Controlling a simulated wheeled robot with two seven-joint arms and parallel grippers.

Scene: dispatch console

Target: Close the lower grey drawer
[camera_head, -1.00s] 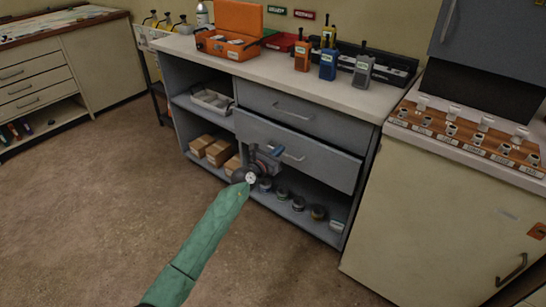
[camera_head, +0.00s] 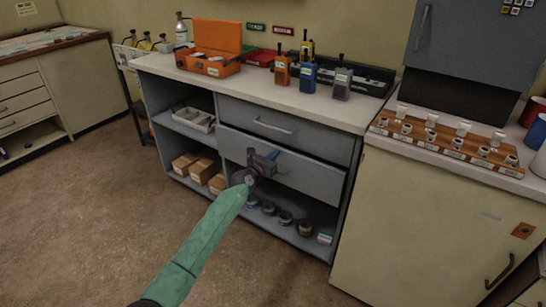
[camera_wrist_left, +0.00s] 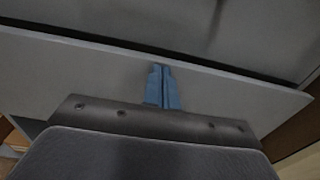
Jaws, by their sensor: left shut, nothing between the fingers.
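The lower grey drawer (camera_head: 315,181) is in the grey cabinet under the worktop, below a closed upper drawer (camera_head: 285,128). Its front stands slightly proud of the cabinet, with a dark gap along its top edge. My left gripper (camera_head: 268,160) is shut and empty at the front of this drawer, left of its middle, and covers most of its handle. In the left wrist view the blue fingertips (camera_wrist_left: 162,86) are together against or very close to the drawer front (camera_wrist_left: 90,72); contact is not certain. My right gripper is not in view.
An open shelf below the drawer holds several small round containers (camera_head: 285,218). Cardboard boxes (camera_head: 202,170) sit on the shelf to the left. Radios and an orange case (camera_head: 215,66) stand on the worktop. The floor in front is clear.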

